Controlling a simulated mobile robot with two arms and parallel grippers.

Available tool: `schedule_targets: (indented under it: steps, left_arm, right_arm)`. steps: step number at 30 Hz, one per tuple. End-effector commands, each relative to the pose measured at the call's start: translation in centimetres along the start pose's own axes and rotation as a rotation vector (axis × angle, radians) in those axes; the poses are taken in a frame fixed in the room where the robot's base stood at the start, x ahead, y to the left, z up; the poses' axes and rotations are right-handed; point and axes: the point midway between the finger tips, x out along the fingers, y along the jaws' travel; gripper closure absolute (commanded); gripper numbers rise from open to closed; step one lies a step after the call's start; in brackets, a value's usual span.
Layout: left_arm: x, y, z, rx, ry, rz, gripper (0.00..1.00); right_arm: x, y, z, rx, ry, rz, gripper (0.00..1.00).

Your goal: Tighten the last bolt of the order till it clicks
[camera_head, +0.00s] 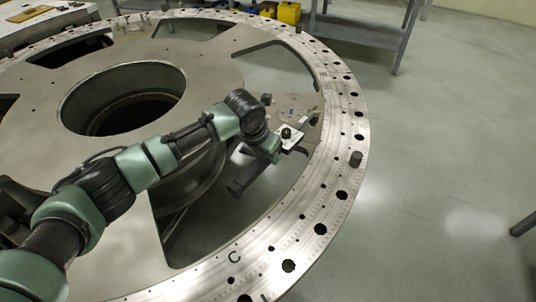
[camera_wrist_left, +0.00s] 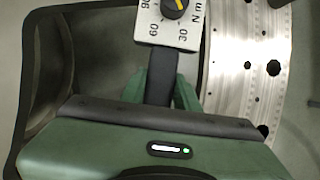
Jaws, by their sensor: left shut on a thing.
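My left gripper (camera_head: 273,148) reaches over the opening of the turret plate (camera_head: 215,72), near the inner edge of its ring. It is shut on the dark handle of a torque tool, seen between the green fingers in the left wrist view (camera_wrist_left: 160,85). The tool has a white dial plate (camera_head: 290,137) with a black knob. In the left wrist view the dial (camera_wrist_left: 165,33) shows a yellow pointer and a scale in N m. A dark bolt head (camera_head: 356,159) stands up from the ring, right of the tool and apart from it. My right gripper is out of view.
The ring (camera_head: 335,130) carries many dark holes and a letter C (camera_head: 234,257). A grey bench (camera_head: 355,30) and yellow bins (camera_head: 289,13) stand at the back. Another table (camera_head: 45,20) is at the far left.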

Motion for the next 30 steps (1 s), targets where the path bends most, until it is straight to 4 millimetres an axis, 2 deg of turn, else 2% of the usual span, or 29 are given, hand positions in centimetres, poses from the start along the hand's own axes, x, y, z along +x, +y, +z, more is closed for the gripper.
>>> schedule_targets:
  steps: [1,3,14,24,30]
  left_arm:
    - [-0.7,0.0,0.5,0.001,-0.009,-0.001,1.0]
    - [-0.9,0.0,0.6,0.001,-0.009,-0.001,1.0]
    - [-0.9,0.0,0.6,0.001,-0.009,-0.001,1.0]
    - [-3.9,0.0,1.8,0.001,-0.01,-0.001,1.0]
    - [-4.2,0.0,1.9,0.001,-0.008,-0.001,1.0]
  right_arm:
    - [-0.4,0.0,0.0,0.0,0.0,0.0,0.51]
    - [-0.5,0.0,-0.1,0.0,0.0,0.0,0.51]
    - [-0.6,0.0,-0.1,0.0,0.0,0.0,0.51]
    - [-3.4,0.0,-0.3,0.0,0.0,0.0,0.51]
    - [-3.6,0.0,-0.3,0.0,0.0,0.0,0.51]
